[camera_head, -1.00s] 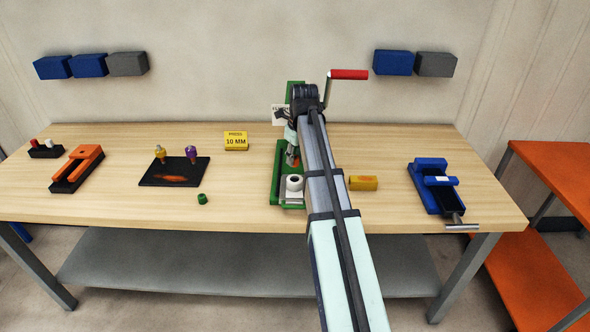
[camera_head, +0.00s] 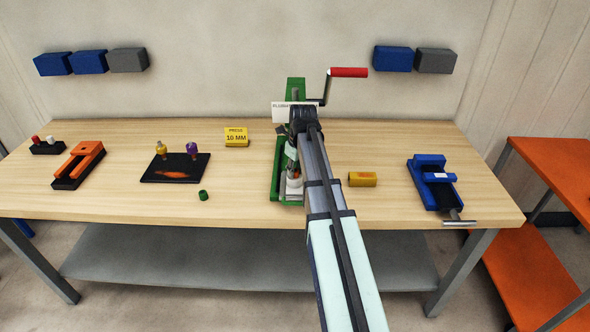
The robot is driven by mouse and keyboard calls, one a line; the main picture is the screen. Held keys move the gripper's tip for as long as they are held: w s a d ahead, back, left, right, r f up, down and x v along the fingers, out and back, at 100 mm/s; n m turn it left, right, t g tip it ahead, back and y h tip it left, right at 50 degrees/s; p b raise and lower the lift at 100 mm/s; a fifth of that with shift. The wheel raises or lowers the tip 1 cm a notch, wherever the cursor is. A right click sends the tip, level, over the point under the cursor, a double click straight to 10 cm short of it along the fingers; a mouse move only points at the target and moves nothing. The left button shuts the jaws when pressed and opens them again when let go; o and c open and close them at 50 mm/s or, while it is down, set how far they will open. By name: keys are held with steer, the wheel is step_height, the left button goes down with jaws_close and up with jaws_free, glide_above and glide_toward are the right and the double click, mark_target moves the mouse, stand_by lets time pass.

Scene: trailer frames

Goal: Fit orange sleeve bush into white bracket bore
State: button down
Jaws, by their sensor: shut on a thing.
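My gripper (camera_head: 293,168) is at the green press, pointing down and shut on the orange sleeve bush (camera_head: 296,176). Only a sliver of orange shows between the fingertips. The white bracket (camera_head: 293,187) sits on the base of the green press (camera_head: 275,182), directly below the gripper. The bush is right over or touching the bracket's top; I cannot tell whether it has entered the bore, as the gripper and my arm cover the bore and the right side of the press.
The press's crank with a red handle (camera_head: 349,72) stands behind my arm. A yellow cylinder (camera_head: 362,179) lies to the right, then a blue vise (camera_head: 434,183). On the left are a small green ring (camera_head: 203,195), a black mat (camera_head: 160,177) and an orange clamp (camera_head: 80,163).

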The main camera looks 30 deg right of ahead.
steer(key=shift+f, duration=0.2)
steer(key=shift+s+a+f, duration=0.1)
steer(key=shift+s+f, duration=0.25)
steer(key=shift+f, duration=0.05)
steer(key=c, duration=0.9)
jaws_free()
steer(key=shift+f, duration=0.1)
steer(key=shift+c, duration=0.2)
steer(key=shift+o, duration=0.4)
steer(key=shift+w+f, duration=0.2)
steer(key=shift+r, duration=0.2)
steer(key=shift+w+r, duration=0.1)
steer(key=shift+r, duration=0.05)
steer(key=shift+r, duration=0.6)
step_height(320, 180, up, 12)
steer(key=s+b, duration=0.1)
steer(key=b, duration=0.1)
steer(key=shift+s+d+b, duration=0.3)
steer(key=shift+d+b, duration=0.05)
